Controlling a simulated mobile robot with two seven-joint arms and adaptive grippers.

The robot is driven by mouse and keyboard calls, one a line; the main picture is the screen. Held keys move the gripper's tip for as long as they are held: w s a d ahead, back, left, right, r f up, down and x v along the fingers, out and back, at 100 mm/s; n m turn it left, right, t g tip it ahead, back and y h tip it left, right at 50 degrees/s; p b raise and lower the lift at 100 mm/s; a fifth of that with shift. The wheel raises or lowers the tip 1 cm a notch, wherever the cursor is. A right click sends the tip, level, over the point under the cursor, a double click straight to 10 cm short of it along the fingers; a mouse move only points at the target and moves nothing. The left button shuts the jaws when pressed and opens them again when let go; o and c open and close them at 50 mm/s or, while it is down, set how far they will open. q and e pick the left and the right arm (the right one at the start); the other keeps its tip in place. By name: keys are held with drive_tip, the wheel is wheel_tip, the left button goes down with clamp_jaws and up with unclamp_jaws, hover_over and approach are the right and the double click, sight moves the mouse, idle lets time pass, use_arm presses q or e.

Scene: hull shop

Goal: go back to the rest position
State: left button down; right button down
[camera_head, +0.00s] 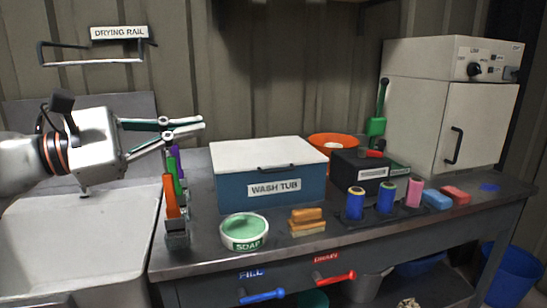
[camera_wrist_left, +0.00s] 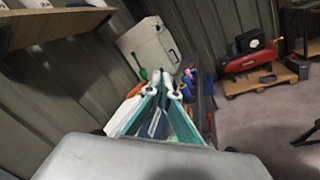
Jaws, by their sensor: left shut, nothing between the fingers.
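My left gripper (camera_head: 203,122) comes in from the left, raised above the left end of the bench and pointing right. Its fingertips meet with nothing between them. In the left wrist view the gripper (camera_wrist_left: 163,92) shows its teal-sided fingers coming together ahead of the palm. In the head view it is above and behind a small rack (camera_head: 177,235) with orange, green and purple handles, and it looks apart from them. My right gripper is not in view.
A closed wash tub (camera_head: 230,181), a soap bowl (camera_head: 245,243), sponges (camera_head: 307,227) and several spools stand on the bench. A sink (camera_head: 60,240) is below my arm, a drying rail (camera_head: 92,62) on the wall above. A cabinet (camera_head: 430,120) stands back right.

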use_arm(q)
drive_tip(key=s+a+f+m+t+y+p, duration=0.15)
drive_tip(key=f+m+t+y, duration=0.25)
drive_tip(key=f+m, duration=1.3)
drive_tip(key=a+f+m+t+y+p, duration=0.3)
drive_tip(key=f+m+t+y, duration=0.15)
drive_tip(key=f+m, duration=1.25)
drive_tip(key=s+f+n+g+y, duration=0.2)
drive_tip(key=s+f+n, duration=0.5)
drive_tip(key=s+f, duration=0.4)
drive_tip(key=s+a+f+n+g+y+p, duration=0.1)
drive_tip(key=s+f+n+g+y, duration=0.2)
drive_tip(key=s+f, duration=0.8)
wheel_tip(320, 180, down, 6)
drive_tip(key=n+g, duration=0.2)
drive_tip(key=n, duration=0.1)
drive_tip(key=shift+a+n, duration=0.3)
drive_tip(key=shift+n, duration=0.1)
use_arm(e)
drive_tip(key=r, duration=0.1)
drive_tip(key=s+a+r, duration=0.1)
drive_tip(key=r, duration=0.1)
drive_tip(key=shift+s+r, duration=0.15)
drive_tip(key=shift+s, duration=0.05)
use_arm(q)
drive_tip(key=shift+g, duration=0.25)
